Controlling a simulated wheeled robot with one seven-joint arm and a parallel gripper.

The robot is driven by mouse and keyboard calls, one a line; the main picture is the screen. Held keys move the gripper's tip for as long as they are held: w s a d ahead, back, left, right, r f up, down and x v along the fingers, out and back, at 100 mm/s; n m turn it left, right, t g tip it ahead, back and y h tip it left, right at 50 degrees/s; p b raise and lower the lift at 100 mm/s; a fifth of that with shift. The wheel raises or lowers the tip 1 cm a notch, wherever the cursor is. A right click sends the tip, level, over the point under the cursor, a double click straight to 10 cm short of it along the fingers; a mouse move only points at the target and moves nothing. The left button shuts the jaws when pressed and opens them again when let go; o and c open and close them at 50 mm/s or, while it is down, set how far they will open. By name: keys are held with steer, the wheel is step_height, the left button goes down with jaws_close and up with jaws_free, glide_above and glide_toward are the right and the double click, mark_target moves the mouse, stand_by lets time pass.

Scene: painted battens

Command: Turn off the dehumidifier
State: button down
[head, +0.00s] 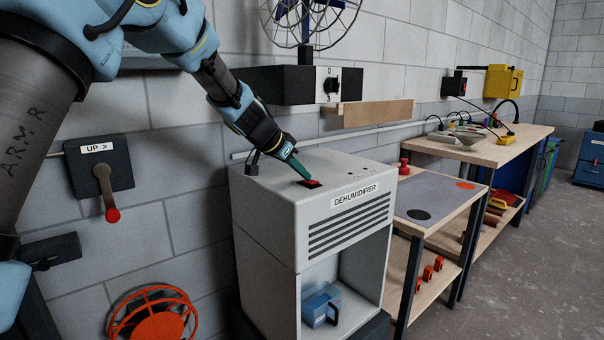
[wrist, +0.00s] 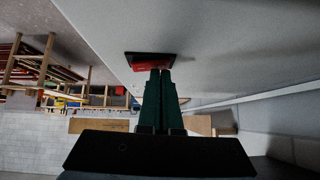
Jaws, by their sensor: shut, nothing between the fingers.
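The dehumidifier (head: 262,215) is a light grey cabinet with a labelled, slatted front and an open lower bay holding a blue container (head: 321,305). A red rocker switch (head: 309,183) in a black frame is set in its top; it also shows in the wrist view (wrist: 140,67). My gripper (head: 302,174) has dark green fingers, shut and empty, angled down at the switch. In the wrist view the fingertips (wrist: 160,71) are right at the switch's edge. I cannot tell whether they touch it. The fingers hide part of the switch.
A wall lever with a red knob (head: 112,214) and an "UP" plate is at left, above an orange wheel (head: 153,315). A fan (head: 310,20) and a black box with a dial (head: 332,85) are behind. A workbench (head: 480,145) stands right. The floor at right is clear.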

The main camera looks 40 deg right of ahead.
steer(key=shift+s+f, duration=0.2)
steer(key=shift+s+r+b, duration=0.15)
steer(key=shift+s+b, duration=0.35)
steer(key=shift+s, duration=0.15)
steer(key=shift+r, duration=0.1)
steer(key=r+p, duration=0.2)
steer(key=r, duration=0.2)
steer(key=shift+s+r+p, duration=0.25)
steer(key=shift+r+p, duration=0.1)
steer(key=shift+p, duration=0.05)
steer(key=b+v, duration=0.3)
steer(key=v, duration=0.6)
steer(key=shift+s+a+b, duration=0.2)
steer(key=shift+a+b, duration=0.1)
steer(key=shift+a, duration=0.1)
steer(key=shift+f, duration=0.15)
